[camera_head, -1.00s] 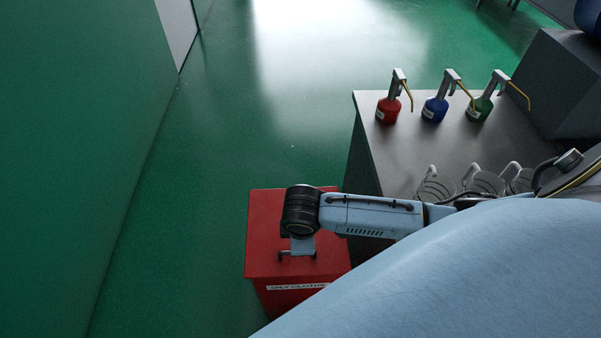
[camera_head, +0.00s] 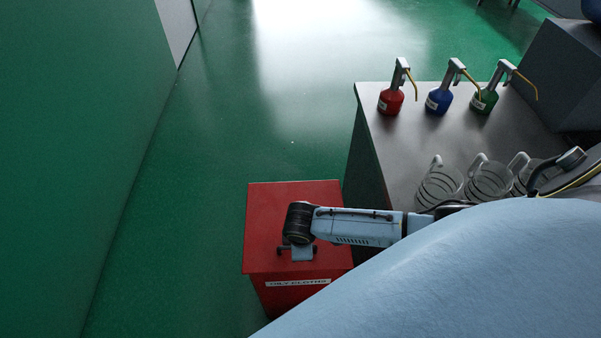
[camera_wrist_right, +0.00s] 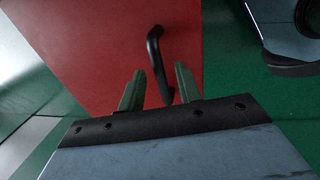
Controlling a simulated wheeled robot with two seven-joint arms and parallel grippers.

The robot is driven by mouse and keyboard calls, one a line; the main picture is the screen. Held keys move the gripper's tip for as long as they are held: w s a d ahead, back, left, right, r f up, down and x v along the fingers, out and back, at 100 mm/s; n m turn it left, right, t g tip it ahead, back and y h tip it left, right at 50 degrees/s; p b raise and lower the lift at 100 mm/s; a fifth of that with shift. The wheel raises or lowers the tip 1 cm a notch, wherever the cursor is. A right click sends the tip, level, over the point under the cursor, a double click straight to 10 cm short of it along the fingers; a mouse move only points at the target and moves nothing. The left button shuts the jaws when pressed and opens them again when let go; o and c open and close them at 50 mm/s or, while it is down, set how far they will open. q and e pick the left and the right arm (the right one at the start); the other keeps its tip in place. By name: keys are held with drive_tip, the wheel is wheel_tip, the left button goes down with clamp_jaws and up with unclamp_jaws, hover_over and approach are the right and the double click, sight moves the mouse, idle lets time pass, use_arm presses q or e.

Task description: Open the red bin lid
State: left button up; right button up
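The red bin (camera_head: 262,215) stands on the floor at the lower middle of the head view, its flat lid closed. A label reading "OILY CLOTHS" (camera_head: 298,283) is on its front. A black bar handle (camera_head: 282,250) on the lid is partly hidden by my right gripper (camera_head: 302,256), which points down over the lid. In the right wrist view the handle (camera_wrist_right: 156,55) stands against the red lid (camera_wrist_right: 95,45). The two green fingers of my right gripper (camera_wrist_right: 158,84) are apart, with the handle's lower end between them; I cannot tell whether they touch it. My left gripper is out of view.
A grey bench (camera_head: 385,150) stands right of the bin, carrying red (camera_head: 391,102), blue (camera_head: 438,101) and green (camera_head: 484,101) oil cans, clear jugs (camera_head: 440,187) and a dark box (camera_head: 560,80). A green wall (camera_head: 70,150) is at left. Floor between is clear.

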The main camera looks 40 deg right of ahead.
clamp_jaws()
drive_tip(key=shift+r, duration=0.1)
